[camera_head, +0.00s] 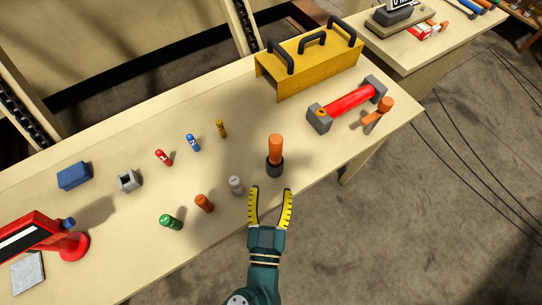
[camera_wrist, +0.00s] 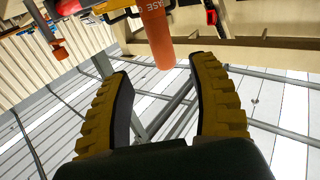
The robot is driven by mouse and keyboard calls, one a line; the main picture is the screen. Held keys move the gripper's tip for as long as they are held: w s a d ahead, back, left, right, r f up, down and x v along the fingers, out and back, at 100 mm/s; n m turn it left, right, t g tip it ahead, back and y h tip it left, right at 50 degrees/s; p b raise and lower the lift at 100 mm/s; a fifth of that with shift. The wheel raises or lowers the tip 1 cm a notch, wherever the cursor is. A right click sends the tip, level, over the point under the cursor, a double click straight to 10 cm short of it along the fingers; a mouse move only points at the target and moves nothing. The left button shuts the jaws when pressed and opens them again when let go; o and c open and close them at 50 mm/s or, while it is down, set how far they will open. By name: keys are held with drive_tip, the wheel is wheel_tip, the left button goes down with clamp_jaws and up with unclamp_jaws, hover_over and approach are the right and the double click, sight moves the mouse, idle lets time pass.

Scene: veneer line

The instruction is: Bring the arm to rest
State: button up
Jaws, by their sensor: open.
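My gripper (camera_head: 271,191) is open with its yellow, dark-padded fingers apart and nothing between them. In the head view it reaches over the front edge of the wooden table (camera_head: 330,165). I cannot tell whether a fingertip touches the holder, but a gap seems to show.
A white-grey cylinder (camera_head: 236,185), orange one (camera_head: 204,203) and green one (camera_head: 171,222) stand left of my gripper. Red (camera_head: 163,157) and blue (camera_head: 193,142) ones stand farther back. A yellow handled cover (camera_head: 310,62) and a red-barred grey piece (camera_head: 348,101) are at the right. Floor at lower right is open.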

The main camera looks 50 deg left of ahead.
idle(0.4)
drive_tip(key=w+d+r+n+t+y, duration=0.1)
drive_tip(key=w+d+r+n, duration=0.1)
drive_tip(key=w+r, duration=0.45)
drive_tip(key=w+d+r+n+t, duration=0.15)
drive_tip(key=w+r, duration=0.25)
drive_tip(key=r, duration=0.5)
drive_tip(key=w+d+r+t+h, duration=0.2)
drive_tip(key=d+r, duration=0.2)
drive_tip(key=r, duration=0.4)
drive_tip(key=w+d+r+t+h, duration=0.1)
drive_tip(key=d+r+t+h, duration=0.1)
drive_tip(key=d+r, duration=0.35)
drive_tip(key=s+d+r+m+t+h, duration=0.3)
drive_tip(key=d+r+m+h, duration=0.7)
drive_tip(key=m, duration=0.3)
wheel_tip(320, 180, up, 26)
drive_tip(key=p, duration=2.7)
drive_tip(key=shift+f+h, duration=0.15)
drive_tip(key=shift+h, duration=0.25)
drive_tip(key=shift+s+d, duration=0.1)
